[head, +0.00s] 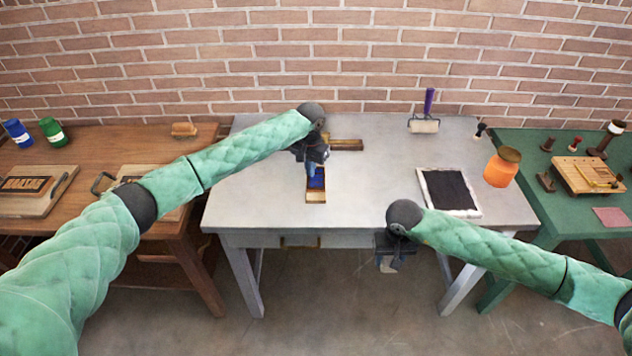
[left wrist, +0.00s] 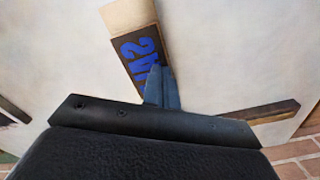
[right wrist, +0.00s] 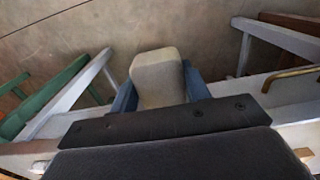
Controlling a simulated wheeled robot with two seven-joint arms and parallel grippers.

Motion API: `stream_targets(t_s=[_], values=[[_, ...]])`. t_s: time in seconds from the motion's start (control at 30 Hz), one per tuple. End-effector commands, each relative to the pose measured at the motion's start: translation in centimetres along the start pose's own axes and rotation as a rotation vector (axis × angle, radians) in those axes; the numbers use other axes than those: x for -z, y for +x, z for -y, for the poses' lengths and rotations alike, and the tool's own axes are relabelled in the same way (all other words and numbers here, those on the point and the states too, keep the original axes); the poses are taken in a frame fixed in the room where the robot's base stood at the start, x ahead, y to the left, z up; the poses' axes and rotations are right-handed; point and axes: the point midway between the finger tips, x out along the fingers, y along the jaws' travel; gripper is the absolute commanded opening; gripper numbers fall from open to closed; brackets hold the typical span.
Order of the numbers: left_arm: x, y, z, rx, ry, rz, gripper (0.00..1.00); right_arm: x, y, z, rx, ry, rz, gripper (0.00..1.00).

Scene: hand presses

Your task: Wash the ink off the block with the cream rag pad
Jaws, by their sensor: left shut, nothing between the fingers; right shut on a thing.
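The block (head: 316,197) lies flat on the pale grey table. It has a wooden border and a dark face with blue ink characters, which also show in the left wrist view (left wrist: 128,22). My left gripper (head: 315,176) is shut and empty, its fingertips low over the block's far part. I cannot tell whether they touch it. My right gripper (head: 388,266) is shut on the cream rag pad (right wrist: 157,78), in front of the table's front edge, over the floor. The pad shows between the blue fingers in the right wrist view.
A wooden bar (head: 346,145) lies behind the block. A black ink slab (head: 448,190), a roller (head: 425,122) and an orange jar (head: 502,168) stand to the right. A brown table (head: 100,150) is at left, a green one (head: 555,218) at right. Grey tabletop between block and slab is clear.

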Motion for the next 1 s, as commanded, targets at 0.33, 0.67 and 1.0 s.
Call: stream_targets(t_s=[0.33,0.67,1.0], values=[[0.0,0.6,0.0,0.0,0.0,0.0,0.0,0.0,0.0,0.0,0.0,0.0,0.0,0.29],[0.0,0.8,0.0,0.0,0.0,0.0,0.0,0.0,-0.1,0.0,0.0,0.0,0.0,0.29],[0.0,-1.3,0.0,-0.001,0.0,0.001,0.0,0.0,-2.0,0.0,0.0,0.0,0.0,0.29]])
